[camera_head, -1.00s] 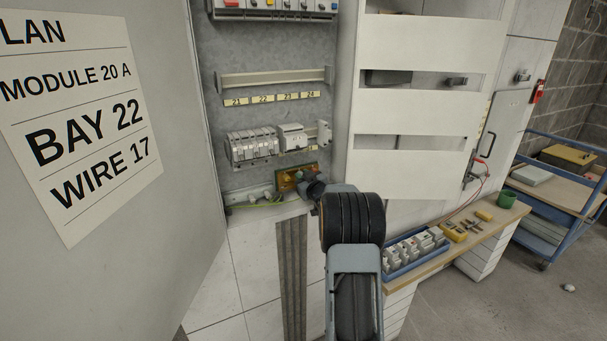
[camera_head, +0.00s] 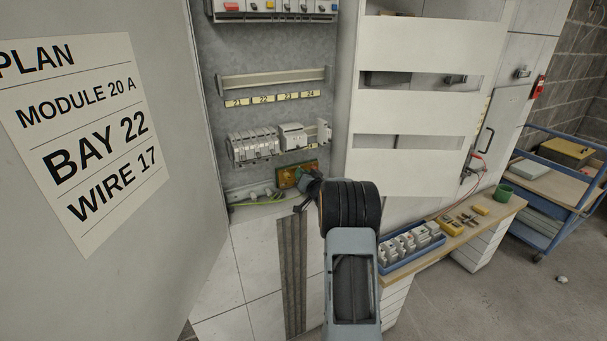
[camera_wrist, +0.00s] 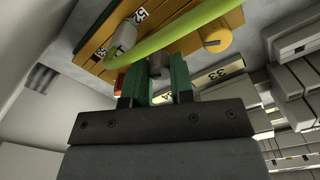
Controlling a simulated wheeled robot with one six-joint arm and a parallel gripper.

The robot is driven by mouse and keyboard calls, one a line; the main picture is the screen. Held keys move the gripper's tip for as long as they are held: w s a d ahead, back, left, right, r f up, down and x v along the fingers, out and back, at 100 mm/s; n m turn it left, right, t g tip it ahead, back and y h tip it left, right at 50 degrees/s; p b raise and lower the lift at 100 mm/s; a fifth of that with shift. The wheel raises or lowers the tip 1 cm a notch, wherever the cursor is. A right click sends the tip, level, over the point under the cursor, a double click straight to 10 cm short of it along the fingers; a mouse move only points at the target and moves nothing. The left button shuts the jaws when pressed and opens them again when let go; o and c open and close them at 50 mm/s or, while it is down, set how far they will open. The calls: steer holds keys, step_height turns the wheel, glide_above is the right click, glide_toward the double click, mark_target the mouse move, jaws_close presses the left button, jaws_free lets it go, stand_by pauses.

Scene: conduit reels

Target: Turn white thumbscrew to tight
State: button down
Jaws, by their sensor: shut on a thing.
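In the wrist view my gripper (camera_wrist: 158,88) has its two green fingers closed on a small piece, the white thumbscrew (camera_wrist: 158,66), which looks grey in shadow. The fingers and a wire hide most of it, so its angle cannot be read. The green-yellow wire (camera_wrist: 185,28) crosses just beyond the fingertips and bends toward the lower edge of the orange-brown terminal board (camera_wrist: 90,55). A yellow thumbscrew (camera_wrist: 216,40) with a dark line stands apart to the right. In the head view my gripper (camera_head: 300,190) is at the board (camera_head: 285,178); my arm hides part of it.
Rail modules (camera_head: 252,145) sit above the board. The open cabinet door (camera_head: 170,250) with a plan sheet stands left. A slotted white cover (camera_head: 405,110) is right. A bench (camera_head: 400,275) holds a blue tray (camera_head: 412,262) of modules and a green cup (camera_head: 503,193).

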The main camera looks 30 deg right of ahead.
steer(key=shift+m, duration=0.3)
steer(key=c, duration=1.3)
jaws_free()
steer(key=shift+o, duration=0.2)
steer(key=s+a+b, duration=0.2)
steer(key=s, duration=1.1)
steer(key=shift+s, duration=0.4)
